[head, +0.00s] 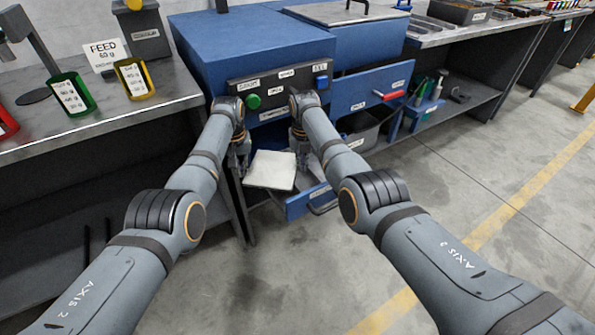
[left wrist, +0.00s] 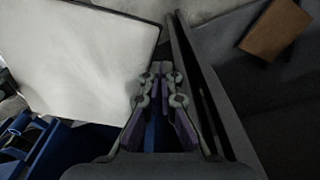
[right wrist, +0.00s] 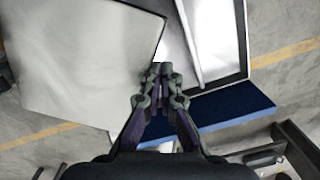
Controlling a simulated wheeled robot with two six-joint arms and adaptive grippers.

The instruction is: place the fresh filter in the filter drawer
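The fresh filter, a pale square pad (head: 271,170), is held between my two grippers in front of the blue machine. It fills the left part of the left wrist view (left wrist: 75,60) and of the right wrist view (right wrist: 75,55). My left gripper (head: 241,168) has its fingers closed together at one edge of the pad (left wrist: 160,72). My right gripper (head: 299,152) is closed at the opposite edge (right wrist: 158,72). The filter drawer (head: 312,202) stands pulled out low on the machine, partly hidden by the pad. Its blue front (right wrist: 237,105) and pale interior show in the right wrist view.
A bench (head: 100,120) with coloured cups stands left. A brown square piece (left wrist: 275,28) lies on a dark surface. A red-handled drawer (head: 392,95) and green button (head: 253,102) are on the machine. Open floor lies in front and right.

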